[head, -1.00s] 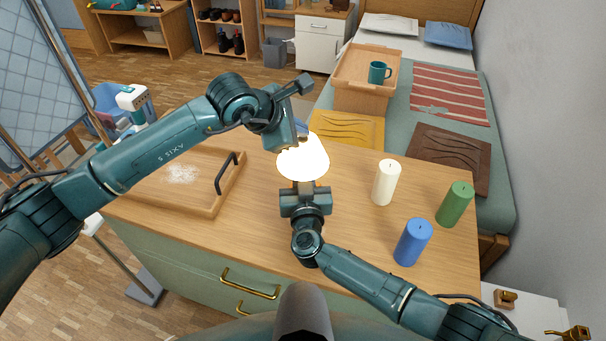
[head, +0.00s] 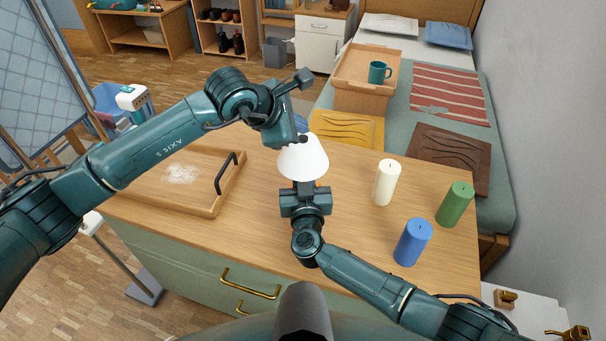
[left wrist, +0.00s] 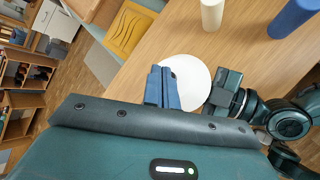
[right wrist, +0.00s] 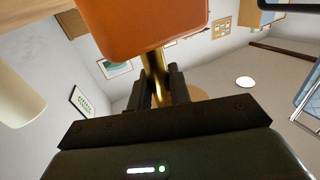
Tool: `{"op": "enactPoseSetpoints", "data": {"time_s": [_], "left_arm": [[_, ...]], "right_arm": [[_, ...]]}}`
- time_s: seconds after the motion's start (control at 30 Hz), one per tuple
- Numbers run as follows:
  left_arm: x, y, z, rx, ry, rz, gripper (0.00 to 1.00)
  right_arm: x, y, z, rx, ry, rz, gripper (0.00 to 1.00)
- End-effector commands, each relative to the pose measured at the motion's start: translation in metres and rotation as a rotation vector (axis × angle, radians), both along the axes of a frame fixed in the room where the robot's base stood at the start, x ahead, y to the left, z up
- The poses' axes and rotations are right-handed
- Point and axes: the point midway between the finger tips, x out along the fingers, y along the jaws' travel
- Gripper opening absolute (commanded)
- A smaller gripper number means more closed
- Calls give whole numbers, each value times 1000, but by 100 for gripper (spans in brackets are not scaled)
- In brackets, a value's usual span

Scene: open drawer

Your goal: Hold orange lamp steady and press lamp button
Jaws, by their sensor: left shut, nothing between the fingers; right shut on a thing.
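The lamp has a white shade (head: 303,160), now unlit. My right gripper (right wrist: 158,88) is shut on the lamp's brass stem (right wrist: 155,66). My left gripper (head: 299,138) is shut and empty at the top of the shade. In the left wrist view its closed fingers (left wrist: 163,88) overlap the shade (left wrist: 190,82); I cannot tell if they touch it. I cannot make out the button.
White (head: 386,182), green (head: 455,204) and blue (head: 413,242) candles stand right of the lamp on the wooden top (head: 350,235). A wooden tray (head: 200,207) with a black handle lies to the left. A bed (head: 492,150) with a crate and teal mug is behind.

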Motion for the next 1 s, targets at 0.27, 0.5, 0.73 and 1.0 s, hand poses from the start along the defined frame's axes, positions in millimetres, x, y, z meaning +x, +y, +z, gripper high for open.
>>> {"op": "enactPoseSetpoints", "data": {"time_s": [0.27,0.5,0.73,1.0], "left_arm": [[1,0,15,-1,-3,0,0],[0,0,39,-1,-2,1,0],[0,0,58,-1,-1,0,0],[0,0,60,-1,0,-1,0]], "right_arm": [[0,0,0,0,0,0,0],[0,0,0,0,0,0,0],[0,0,0,0,0,0,0],[0,0,0,0,0,0,0]]}}
